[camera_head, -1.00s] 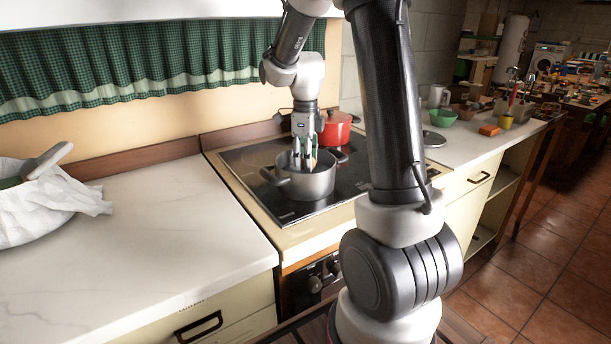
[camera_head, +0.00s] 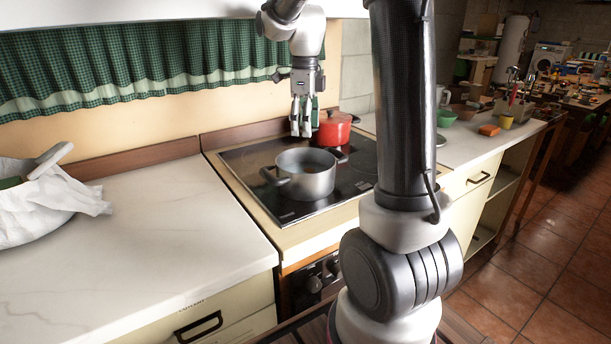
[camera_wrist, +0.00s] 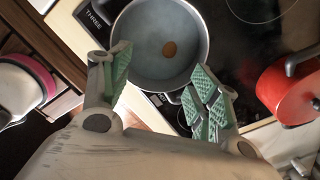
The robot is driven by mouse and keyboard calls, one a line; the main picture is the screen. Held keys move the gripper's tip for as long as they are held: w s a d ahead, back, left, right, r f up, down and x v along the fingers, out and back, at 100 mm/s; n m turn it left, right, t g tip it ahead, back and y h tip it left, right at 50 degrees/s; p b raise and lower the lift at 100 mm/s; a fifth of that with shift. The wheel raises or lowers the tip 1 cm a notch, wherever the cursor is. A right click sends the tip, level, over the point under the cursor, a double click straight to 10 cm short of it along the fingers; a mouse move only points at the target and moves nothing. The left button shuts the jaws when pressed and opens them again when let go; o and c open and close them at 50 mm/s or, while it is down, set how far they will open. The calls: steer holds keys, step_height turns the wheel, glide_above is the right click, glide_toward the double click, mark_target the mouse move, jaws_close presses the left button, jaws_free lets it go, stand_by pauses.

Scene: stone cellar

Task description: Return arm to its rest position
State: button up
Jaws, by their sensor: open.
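My gripper (camera_head: 301,130) hangs fingers-down above the grey pot (camera_head: 306,182) on the stove, clear of its rim. In the wrist view my gripper (camera_wrist: 165,92) has its green-padded fingers spread apart with nothing between them. The pot (camera_wrist: 148,75) lies beyond the fingertips there. A small brown oval object (camera_wrist: 169,49) lies inside the pot. My arm rises at the right of the head view and hides part of the stove and counter.
A red lidded pot (camera_head: 334,128) stands behind the grey pot on the black cooktop (camera_head: 246,158). A white basin with cloth (camera_head: 45,205) sits at the left. The white counter (camera_head: 150,235) between is clear. A green curtain (camera_head: 150,65) hangs behind.

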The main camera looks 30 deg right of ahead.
steer(key=s+a+r+n+t, duration=0.1)
steer(key=s+a+n+t, duration=0.1)
steer(key=s+n, duration=1)
steer(key=s+a+r+n+t, duration=0.1)
steer(key=s+a+n+t, duration=0.1)
steer(key=s+n, duration=0.9)
steer(key=a+n, duration=0.1)
steer(key=n, duration=0.3)
steer(key=shift+s+r, duration=0.15)
steer(key=shift+s, duration=0.2)
